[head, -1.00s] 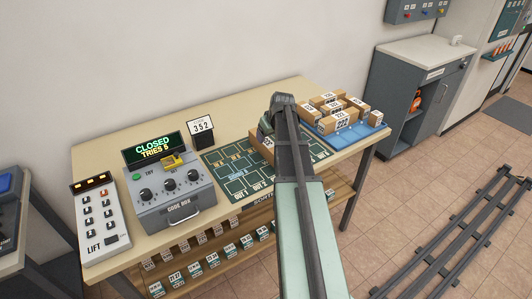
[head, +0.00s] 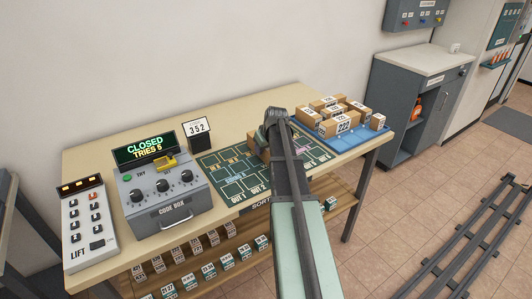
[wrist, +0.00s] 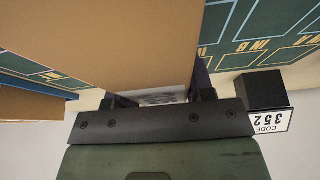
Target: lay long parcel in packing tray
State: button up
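My gripper (head: 266,142) is above the dark green sorting mat on the table, its fingers mostly hidden by my arm in the head view. A brown parcel (head: 254,153) shows just left of my arm. In the wrist view the parcel (wrist: 110,40) fills the upper middle, close against my gripper (wrist: 160,95), with a finger along its right edge. My gripper appears shut on it. A pale label shows between the fingers. Its full length is hidden. A blue tray (head: 347,143) at the table's right end holds several brown boxes (head: 342,122).
The green mat (head: 225,172) has outlined slots. Left of it stand a grey code box (head: 168,190) reading CLOSED, a lift panel (head: 87,225) and a 352 card (head: 197,128). A shelf below holds several small labelled boxes. A grey cabinet (head: 405,100) stands beyond the tray.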

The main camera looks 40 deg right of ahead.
jog(key=c, duration=0.7)
notch_tip(320, 180, up, 20)
jog(key=p, duration=2)
